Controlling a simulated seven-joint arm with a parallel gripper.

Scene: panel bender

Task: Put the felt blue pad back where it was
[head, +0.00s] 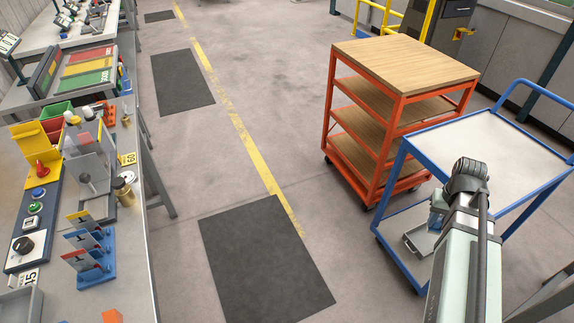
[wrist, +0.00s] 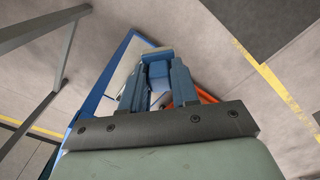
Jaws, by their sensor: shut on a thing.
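My gripper (wrist: 158,80) is shut on a blue block-like thing, which I take for the felt blue pad (wrist: 157,68). The thing sits between the two blue fingers in the wrist view. Its felt surface cannot be made out. In the head view my gripper (head: 438,208) shows small and bluish beside my arm, at the blue cart (head: 520,203) on the right. The pad cannot be told apart from the fingers there. How high my gripper is above the cart's surfaces is unclear.
The blue-framed cart has a pale top and a lower shelf; a grey tray (head: 421,240) shows near my gripper. An orange shelf cart (head: 328,115) with wooden boards stands beside it. A cluttered workbench (head: 135,265) is at left. Dark mats (head: 265,260) lie on open floor.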

